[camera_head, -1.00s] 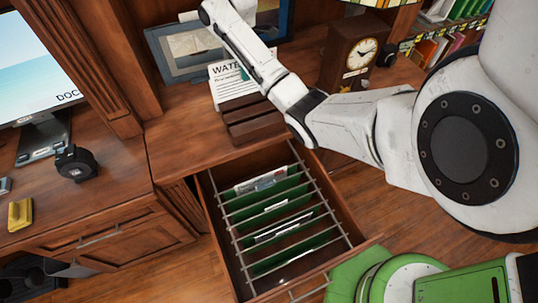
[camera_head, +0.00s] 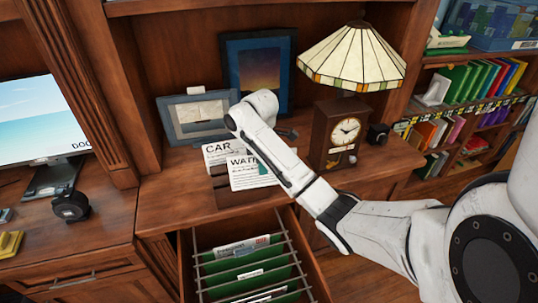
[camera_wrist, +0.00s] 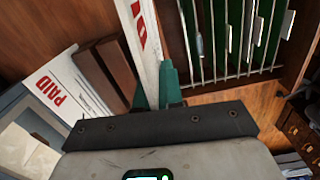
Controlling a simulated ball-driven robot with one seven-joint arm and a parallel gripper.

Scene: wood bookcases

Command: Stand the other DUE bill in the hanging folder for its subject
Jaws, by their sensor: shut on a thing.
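My gripper's green fingers (camera_wrist: 160,88) are shut on a white bill (camera_wrist: 138,35). In the head view this bill, its top reading "WAT" (camera_head: 252,176), is upright at the wooden holder (camera_head: 240,197). I cannot tell whether it still rests in the holder. Red letters show on its other side, only partly readable. Another bill headed "CAR" (camera_head: 220,150) stands behind it. A sheet stamped "PAID" in red (camera_wrist: 62,92) shows beside the holder in the wrist view. Green hanging folders (camera_head: 245,272) hang in the open drawer; their labels are too small to read surely.
The open drawer (camera_head: 186,265) juts out below the desk top, with metal rails (camera_head: 288,245) across it. A clock (camera_head: 335,150), a lamp (camera_head: 352,60) and picture frames (camera_head: 195,118) stand behind and right. A tape dispenser (camera_head: 70,205) and a monitor (camera_head: 40,115) are left.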

